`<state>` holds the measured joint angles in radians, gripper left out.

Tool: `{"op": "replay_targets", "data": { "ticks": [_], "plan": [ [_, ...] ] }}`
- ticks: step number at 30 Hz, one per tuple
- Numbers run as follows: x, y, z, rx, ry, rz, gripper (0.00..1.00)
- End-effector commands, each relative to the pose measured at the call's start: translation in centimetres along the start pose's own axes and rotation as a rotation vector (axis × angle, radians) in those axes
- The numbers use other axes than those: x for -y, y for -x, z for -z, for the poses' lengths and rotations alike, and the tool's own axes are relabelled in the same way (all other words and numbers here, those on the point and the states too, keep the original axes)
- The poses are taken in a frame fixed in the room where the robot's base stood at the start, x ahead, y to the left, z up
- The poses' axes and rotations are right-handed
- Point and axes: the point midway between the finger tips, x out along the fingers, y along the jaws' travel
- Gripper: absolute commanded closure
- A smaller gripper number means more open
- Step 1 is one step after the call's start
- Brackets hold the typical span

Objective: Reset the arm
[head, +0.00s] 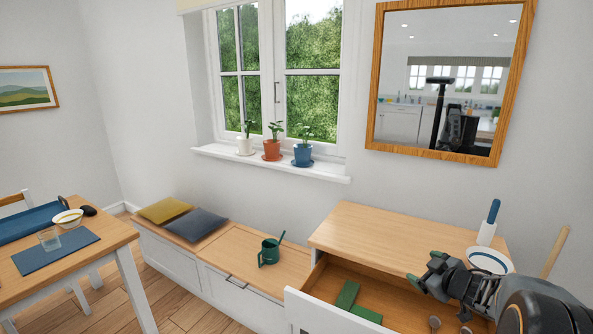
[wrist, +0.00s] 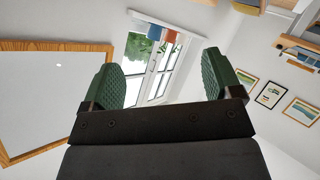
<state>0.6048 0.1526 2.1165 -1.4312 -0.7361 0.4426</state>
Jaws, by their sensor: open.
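My gripper (head: 428,271) is at the lower right of the head view, above the open drawer of a wooden-topped cabinet. Its green fingers (wrist: 165,80) are spread apart in the wrist view, with nothing between them but the distant window and wall. The arm reaches in from the lower right corner of the head view.
The open drawer (head: 318,288) holds green items (head: 348,295). A mirror (head: 380,100) hangs above.

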Motion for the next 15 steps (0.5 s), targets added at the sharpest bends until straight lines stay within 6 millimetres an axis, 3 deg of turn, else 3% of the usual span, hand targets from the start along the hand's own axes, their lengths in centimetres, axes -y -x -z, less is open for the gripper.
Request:
{"op": "replay_targets", "data": {
  "ticks": [1,3,7,11,15],
  "plan": [
    [-0.3,0.4,2.0,0.034,-0.006,-0.080,0.15],
    [-0.6,1.4,3.7,0.112,-0.048,-0.197,0.15],
    [1.3,4.4,5.2,0.290,-0.189,-0.329,0.15],
    [6.0,7.8,5.3,0.477,-0.358,-0.323,0.15],
    [12.3,11.2,5.2,0.648,-0.508,-0.203,0.15]
  ]
}}
